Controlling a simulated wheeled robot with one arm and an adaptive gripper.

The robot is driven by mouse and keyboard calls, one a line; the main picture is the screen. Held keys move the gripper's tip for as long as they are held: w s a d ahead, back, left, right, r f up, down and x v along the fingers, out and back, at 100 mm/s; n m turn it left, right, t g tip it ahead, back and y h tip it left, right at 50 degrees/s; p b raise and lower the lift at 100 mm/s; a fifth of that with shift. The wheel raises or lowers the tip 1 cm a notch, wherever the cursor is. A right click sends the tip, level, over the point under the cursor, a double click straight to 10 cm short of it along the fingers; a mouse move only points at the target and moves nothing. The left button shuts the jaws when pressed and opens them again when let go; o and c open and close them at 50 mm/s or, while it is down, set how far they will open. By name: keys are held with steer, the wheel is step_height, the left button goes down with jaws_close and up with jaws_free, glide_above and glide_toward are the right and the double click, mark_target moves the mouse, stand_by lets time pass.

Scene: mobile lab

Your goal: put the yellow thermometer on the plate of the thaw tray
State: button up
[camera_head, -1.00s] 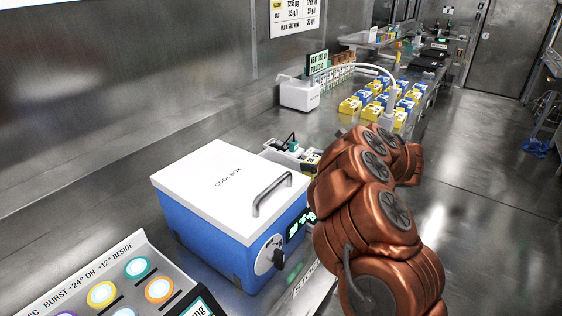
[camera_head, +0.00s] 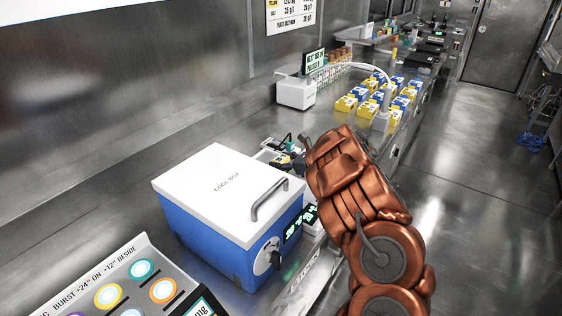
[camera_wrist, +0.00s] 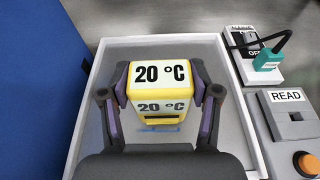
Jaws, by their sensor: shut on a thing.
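The yellow thermometer (camera_wrist: 160,106) is a small block with white faces marked "20 °C". My gripper (camera_wrist: 162,85) is shut on it, one dark finger against each side. In the wrist view the thermometer is over the grey plate of a white-rimmed tray (camera_wrist: 88,130), which I take as the thaw tray. I cannot tell whether it touches the plate. In the head view my copper arm reaches behind the cool box and hides most of the tray and the thermometer.
The blue cool box (camera_head: 225,215) with its white lid stands close left of the tray. Right of the tray are a switch unit marked OFF (camera_wrist: 255,52) with a teal plug, and a READ box (camera_wrist: 290,115) with an orange button. Yellow and blue boxes (camera_head: 375,98) stand farther back.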

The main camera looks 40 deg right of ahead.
steer(key=shift+f, duration=0.5)
steer(key=shift+f+b, duration=0.2)
steer(key=shift+b, duration=0.1)
steer(key=o, duration=1.2)
steer(key=shift+r, duration=0.15)
steer(key=shift+r+p, duration=0.15)
steer(key=shift+p, duration=0.35)
steer(key=shift+s+d+b, duration=0.15)
steer(key=shift+s+b, duration=0.15)
steer(key=shift+s, duration=0.05)
steer(key=b+v, duration=0.3)
steer(key=v, duration=0.8)
steer(key=shift+s+b, duration=0.2)
steer(key=shift+b, duration=0.2)
